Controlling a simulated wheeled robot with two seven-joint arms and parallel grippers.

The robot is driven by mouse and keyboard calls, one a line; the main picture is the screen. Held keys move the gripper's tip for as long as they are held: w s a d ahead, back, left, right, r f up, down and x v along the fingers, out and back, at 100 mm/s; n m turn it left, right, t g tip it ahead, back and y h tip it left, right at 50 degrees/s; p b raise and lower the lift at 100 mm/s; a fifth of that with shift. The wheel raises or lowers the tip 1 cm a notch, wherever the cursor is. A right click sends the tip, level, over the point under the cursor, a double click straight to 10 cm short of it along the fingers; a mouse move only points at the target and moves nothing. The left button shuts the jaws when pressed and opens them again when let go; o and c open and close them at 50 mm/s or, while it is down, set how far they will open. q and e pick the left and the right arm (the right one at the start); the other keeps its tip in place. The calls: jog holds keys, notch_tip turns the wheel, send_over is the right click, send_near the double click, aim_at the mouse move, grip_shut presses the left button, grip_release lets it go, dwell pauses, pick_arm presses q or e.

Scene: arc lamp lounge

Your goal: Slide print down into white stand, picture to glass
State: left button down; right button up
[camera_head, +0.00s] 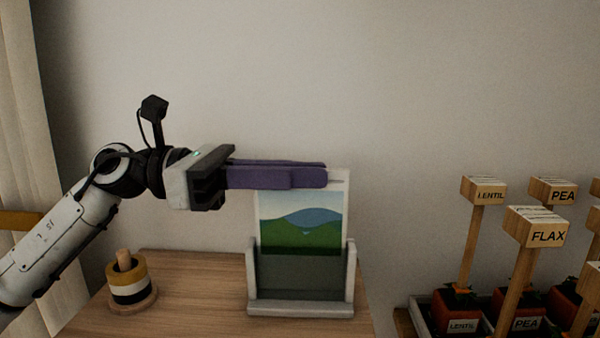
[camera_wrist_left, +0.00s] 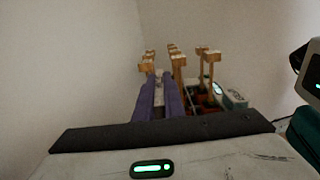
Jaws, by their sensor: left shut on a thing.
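The print (camera_head: 302,222) shows blue and green hills with a pale border and faces the head camera. It is upright, with its lower part behind the dark glass of the white stand (camera_head: 300,309). The stand sits on the wooden table and has two side posts. My left gripper (camera_head: 326,176) comes in from the left with long purple fingers shut on the print's top edge. The fingers hide part of that edge. In the left wrist view the purple fingers (camera_wrist_left: 158,98) point away, with a pale strip between them.
A ring stacker (camera_head: 131,284) with yellow, white and black rings stands at the left of the wooden table (camera_head: 205,290). At the right, pots with tall wooden signs, such as the FLAX sign (camera_head: 536,229), stand in a tray. A plain wall is behind.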

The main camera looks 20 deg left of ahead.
aim_at(300, 211)
pick_arm(q)
jog(key=shift+f, duration=0.25)
pick_arm(e)
jog(key=shift+f, duration=0.15)
pick_arm(q)
jog(key=shift+f+b, duration=0.45)
jog(key=shift+b, duration=0.1)
pick_arm(e)
jog(key=shift+s+f, duration=0.15)
jog(key=shift+f, duration=0.25)
pick_arm(q)
jog(key=shift+f, duration=0.2)
pick_arm(e)
jog(key=shift+f, duration=0.15)
pick_arm(q)
jog(key=shift+f+b, duration=0.6)
jog(key=shift+b, duration=0.15)
pick_arm(e)
jog(key=shift+a, duration=0.15)
pick_arm(q)
jog(key=shift+f+b, duration=0.45)
jog(key=shift+f, duration=0.1)
pick_arm(e)
jog(key=shift+s+f, duration=0.1)
jog(key=shift+f, duration=0.35)
